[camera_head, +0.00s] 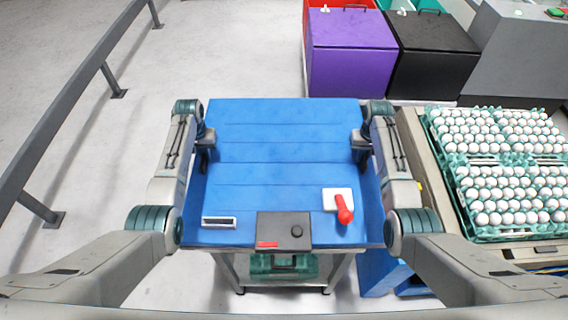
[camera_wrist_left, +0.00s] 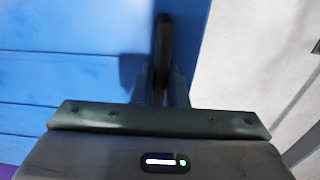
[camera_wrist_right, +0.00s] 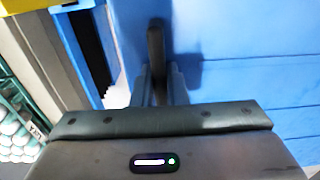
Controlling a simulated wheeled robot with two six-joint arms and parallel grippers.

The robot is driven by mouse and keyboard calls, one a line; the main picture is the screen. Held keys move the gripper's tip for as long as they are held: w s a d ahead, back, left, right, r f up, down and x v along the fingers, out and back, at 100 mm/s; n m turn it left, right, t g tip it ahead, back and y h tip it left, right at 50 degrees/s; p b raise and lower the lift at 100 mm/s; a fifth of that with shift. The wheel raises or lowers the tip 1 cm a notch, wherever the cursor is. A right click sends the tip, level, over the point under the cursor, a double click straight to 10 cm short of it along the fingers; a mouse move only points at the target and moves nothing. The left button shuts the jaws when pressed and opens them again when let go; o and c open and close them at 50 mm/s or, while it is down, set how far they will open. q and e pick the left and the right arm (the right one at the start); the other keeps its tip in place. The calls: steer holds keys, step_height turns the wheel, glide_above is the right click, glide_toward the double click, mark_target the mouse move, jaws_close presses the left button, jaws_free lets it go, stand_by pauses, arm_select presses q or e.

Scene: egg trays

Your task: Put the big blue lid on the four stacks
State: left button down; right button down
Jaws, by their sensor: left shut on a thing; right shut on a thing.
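The big blue lid (camera_head: 270,135) is a wide, flat, ribbed blue panel in front of me in the head view. My left gripper (camera_head: 205,150) is shut on a dark handle at its left side; the handle (camera_wrist_left: 163,45) stands up between the fingers in the left wrist view. My right gripper (camera_head: 358,150) is shut on the matching dark handle (camera_wrist_right: 155,45) at the right side. The four stacks of green trays with white eggs (camera_head: 495,175) stand together at the right, uncovered, and apart from the lid.
A red lever (camera_head: 344,210) on a white plate and a black box (camera_head: 284,230) sit at the near edge of the blue surface. Purple (camera_head: 350,60) and black (camera_head: 433,60) bins stand behind. A grey rail (camera_head: 80,95) runs along the left; floor between is clear.

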stand_by(0.4)
arm_select(q)
steer(key=shift+w+r, duration=0.15)
arm_select(e)
steer(key=shift+w+r, duration=0.15)
steer(key=shift+w, duration=0.05)
arm_select(q)
steer(key=shift+r, duration=0.1)
arm_select(e)
steer(key=shift+r, duration=0.1)
